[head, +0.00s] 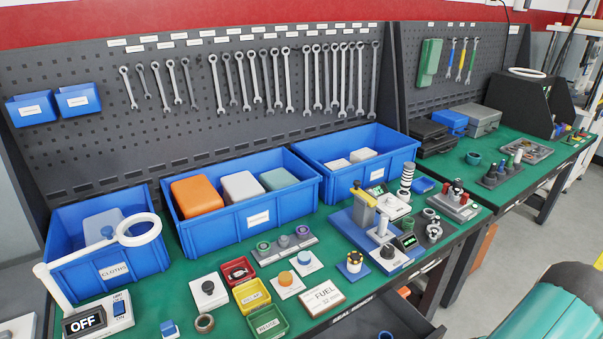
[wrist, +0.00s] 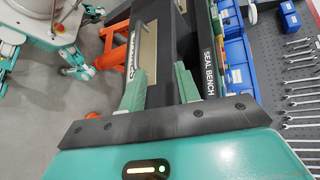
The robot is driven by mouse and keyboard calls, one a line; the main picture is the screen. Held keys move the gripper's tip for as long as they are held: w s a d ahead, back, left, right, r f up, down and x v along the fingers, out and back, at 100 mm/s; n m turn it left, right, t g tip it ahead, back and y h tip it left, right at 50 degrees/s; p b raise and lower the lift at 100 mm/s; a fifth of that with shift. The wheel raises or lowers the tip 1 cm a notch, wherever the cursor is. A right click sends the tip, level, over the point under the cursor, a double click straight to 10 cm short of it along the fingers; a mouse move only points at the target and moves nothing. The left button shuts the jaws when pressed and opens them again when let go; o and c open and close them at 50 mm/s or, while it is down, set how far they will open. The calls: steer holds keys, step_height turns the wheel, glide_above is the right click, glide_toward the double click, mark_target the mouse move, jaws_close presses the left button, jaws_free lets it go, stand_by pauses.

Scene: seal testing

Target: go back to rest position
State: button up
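My gripper (wrist: 161,76) shows in the wrist view. Its two pale green fingers stand apart with nothing held between them. Beyond the fingers are the dark front of the bench and its "SEAL BENCH" label (wrist: 208,73), apart from the fingertips. In the head view a teal part of my own body fills the lower right corner; the gripper fingers are not visible there.
The green-topped bench (head: 215,262) holds blue bins (head: 258,217), small coloured trays, a white ring lamp (head: 139,229) and test fixtures. An open drawer (head: 372,318) juts out in front. Wrenches hang on the pegboard (head: 215,60). Orange stand (wrist: 114,45) is on the floor.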

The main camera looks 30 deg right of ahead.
steer(key=w+a+r+n+g+h, duration=0.2)
steer(key=w+a+r+g+h, duration=0.15)
steer(key=w+a+r, duration=0.5)
steer(key=w+a+r+n+g+h, duration=0.3)
steer(key=w+a+r+g, duration=0.25)
steer(key=w+r, duration=0.6)
steer(key=s+a+r+n+t+h, duration=0.1)
steer(key=a+r+t+h, duration=0.1)
steer(key=a+r, duration=0.3)
steer(key=s+a+r+n+t+h, duration=0.1)
steer(key=a+r, duration=0.4)
steer(key=a, duration=0.6)
steer(key=s+a+r+n+t+h, duration=0.1)
steer(key=a+r+t, duration=0.3)
steer(key=a, duration=0.4)
steer(key=shift+s+a+r+n+h, duration=0.2)
steer(key=shift+r+n+h, duration=0.25)
steer(key=shift+h, duration=0.4)
steer(key=shift+d, duration=0.15)
